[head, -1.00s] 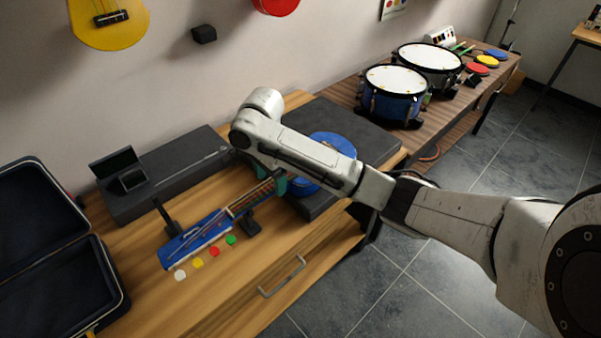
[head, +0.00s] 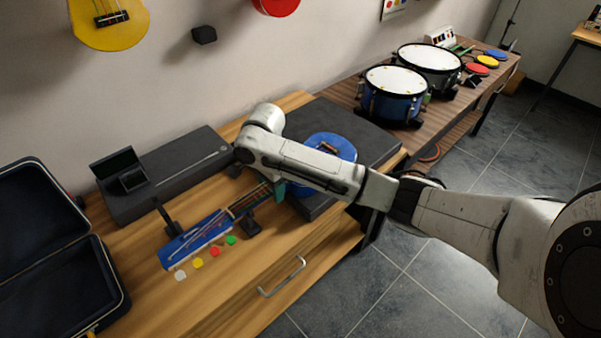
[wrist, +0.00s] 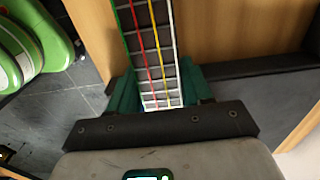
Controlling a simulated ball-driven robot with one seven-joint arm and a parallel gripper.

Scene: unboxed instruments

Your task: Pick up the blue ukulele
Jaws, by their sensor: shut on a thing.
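The blue ukulele (head: 327,142) lies flat on the bench, its round body on a dark grey slab and its blue headstock (head: 196,239) toward the lower left. Part of its body and neck is hidden behind my arm in the head view. My gripper (wrist: 156,92) is shut on the neck, with a teal finger on either side. The fretted neck (wrist: 150,42) and its red, yellow, white and green strings show in the wrist view. In the head view the teal fingers (head: 279,188) are close to the body. I cannot tell whether the ukulele is lifted.
The wooden bench (head: 225,305) holds an open dark case (head: 103,283) at left and a long black case (head: 190,160) behind. Small black supports (head: 251,226) stand beside the neck. Colored picks lie in front.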

